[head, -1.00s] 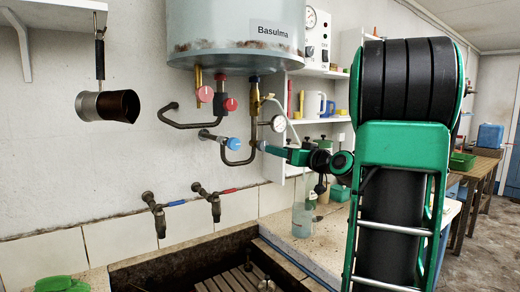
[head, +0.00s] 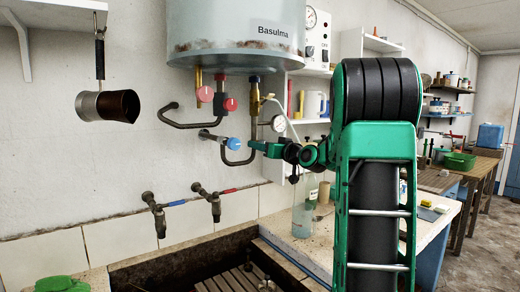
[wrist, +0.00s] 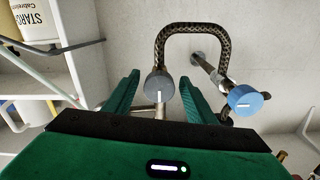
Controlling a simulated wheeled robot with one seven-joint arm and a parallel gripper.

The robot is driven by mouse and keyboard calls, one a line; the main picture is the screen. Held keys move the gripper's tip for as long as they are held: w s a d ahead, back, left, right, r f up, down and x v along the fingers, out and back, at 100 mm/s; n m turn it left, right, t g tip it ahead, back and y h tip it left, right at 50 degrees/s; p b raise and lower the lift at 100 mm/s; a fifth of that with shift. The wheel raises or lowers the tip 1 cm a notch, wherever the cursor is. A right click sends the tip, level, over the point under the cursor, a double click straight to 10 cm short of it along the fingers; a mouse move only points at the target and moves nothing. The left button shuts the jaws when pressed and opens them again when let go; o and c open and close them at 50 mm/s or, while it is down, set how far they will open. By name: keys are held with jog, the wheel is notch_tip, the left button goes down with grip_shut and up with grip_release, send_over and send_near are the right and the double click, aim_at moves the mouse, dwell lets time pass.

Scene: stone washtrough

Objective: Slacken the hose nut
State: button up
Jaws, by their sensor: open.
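My gripper (wrist: 160,82) is open, with a green finger on each side of a round grey nut (wrist: 158,86) that has a white line on its face. The nut sits at the end of a looped braided hose (wrist: 190,30). A gap shows between the nut and each finger, and neither finger appears to touch it. In the head view my gripper (head: 253,146) is at the pipes below the boiler, beside the lower end of the hose (head: 238,161). The nut is too small or hidden there to make out.
A blue valve knob (wrist: 246,101) is close right of my gripper in the wrist view. A pressure gauge (head: 278,123) and red knobs (head: 206,94) are near the pipes under the boiler (head: 236,30). A bottle (head: 304,210) stands on the counter below.

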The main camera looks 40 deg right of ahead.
jog(key=c, duration=1)
jog(key=shift+c, duration=0.2)
